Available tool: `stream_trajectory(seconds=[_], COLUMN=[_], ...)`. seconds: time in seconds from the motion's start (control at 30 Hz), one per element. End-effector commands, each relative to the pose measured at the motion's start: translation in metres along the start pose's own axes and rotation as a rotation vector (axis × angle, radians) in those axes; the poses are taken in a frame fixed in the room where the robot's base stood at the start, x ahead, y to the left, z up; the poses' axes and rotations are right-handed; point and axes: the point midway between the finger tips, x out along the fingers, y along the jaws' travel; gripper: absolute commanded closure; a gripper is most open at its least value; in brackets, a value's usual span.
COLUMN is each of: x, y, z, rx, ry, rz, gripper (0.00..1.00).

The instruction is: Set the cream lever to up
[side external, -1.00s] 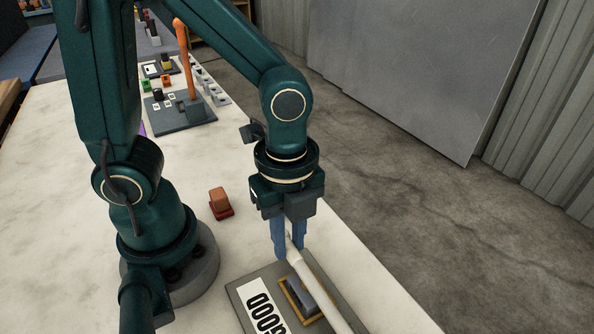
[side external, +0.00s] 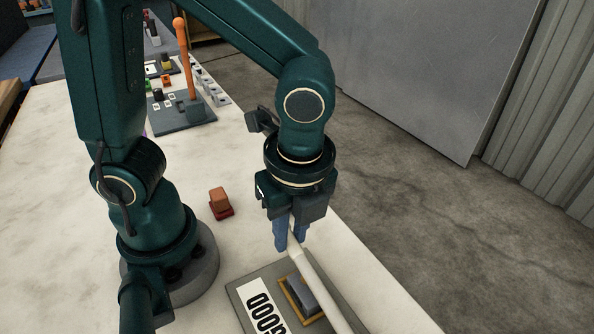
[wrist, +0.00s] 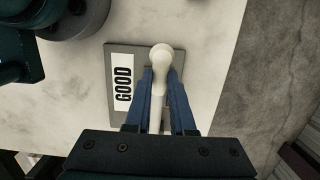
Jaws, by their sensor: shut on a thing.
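The cream lever (side external: 318,285) is a long pale rod that slopes up from a grey base plate toward my gripper in the side view. In the wrist view its rounded end (wrist: 160,56) shows just beyond my fingertips. My gripper (side external: 291,244) has its blue fingers on both sides of the lever near its upper end and is shut on it. The same gripper (wrist: 160,78) points down over the plate in the wrist view. The base plate (wrist: 115,47) carries a white label (wrist: 123,85) reading GOOD. The lever's pivot is outside the side view.
A dark grey block in a yellow frame (side external: 290,301) sits on the plate beside the lever. A small red-brown switch (side external: 220,204) stands on the pale table to the left. An orange lever (side external: 185,60) on another plate stands farther back. The table's right edge drops to the floor.

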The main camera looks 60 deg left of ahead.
Motion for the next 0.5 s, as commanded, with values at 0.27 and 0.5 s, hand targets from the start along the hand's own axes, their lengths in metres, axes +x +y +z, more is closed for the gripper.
stream_trajectory(seconds=[0.27,0.5], x=[-0.031,-0.053], y=[-0.001,0.0], z=[-0.013,-0.025], rx=[0.008,0.004], ry=[-0.228,-0.407], rz=[-0.005,-0.003], gripper=[1.0,1.0])
